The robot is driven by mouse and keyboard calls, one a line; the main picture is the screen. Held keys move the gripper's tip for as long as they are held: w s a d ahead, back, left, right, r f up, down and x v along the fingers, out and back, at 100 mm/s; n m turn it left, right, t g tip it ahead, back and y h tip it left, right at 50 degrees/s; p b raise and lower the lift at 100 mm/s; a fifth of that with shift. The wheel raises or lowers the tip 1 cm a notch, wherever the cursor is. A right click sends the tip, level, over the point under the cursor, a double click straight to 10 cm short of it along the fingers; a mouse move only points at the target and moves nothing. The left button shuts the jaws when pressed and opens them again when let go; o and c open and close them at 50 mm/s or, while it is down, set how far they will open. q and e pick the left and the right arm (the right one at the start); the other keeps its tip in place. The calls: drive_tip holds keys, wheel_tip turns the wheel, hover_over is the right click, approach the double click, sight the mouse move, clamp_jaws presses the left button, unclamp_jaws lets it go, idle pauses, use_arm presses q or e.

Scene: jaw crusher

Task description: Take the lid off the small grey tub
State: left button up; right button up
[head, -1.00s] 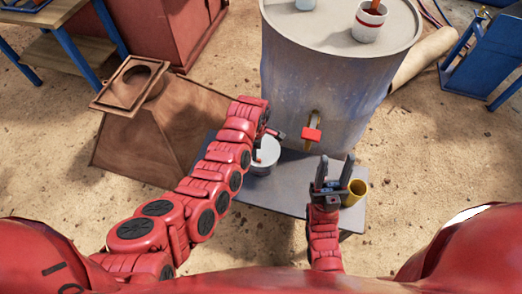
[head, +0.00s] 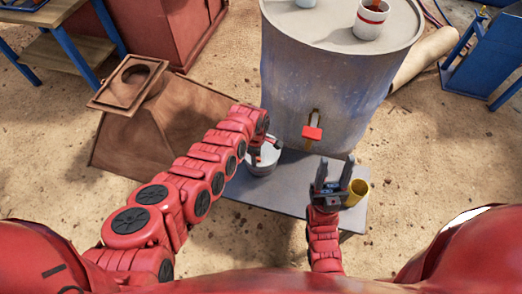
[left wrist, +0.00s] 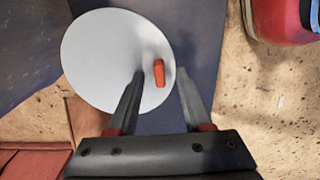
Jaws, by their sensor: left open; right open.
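The small grey tub (head: 262,167) stands on the grey bench, partly hidden in the head view by my left gripper. Its round pale lid (left wrist: 100,58) is on it, with a small orange-red knob (left wrist: 159,72) that shows in the left wrist view. My left gripper (head: 266,147) is open over the lid. In the left wrist view its fingertips (left wrist: 160,73) lie on either side of the knob, apart from it; the height gap cannot be told. My right gripper (head: 334,170) is open and empty, pointing up at the bench's right part.
A yellow cup (head: 358,191) stands beside my right gripper on the grey bench (head: 290,190). A big grey drum (head: 330,90) with a red-handled tap (head: 312,133) rises behind the bench. A brown hopper (head: 160,125) stands left, near my left arm.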

use_arm(q)
clamp_jaws()
drive_tip(key=shift+r, duration=0.1)
idle(0.4)
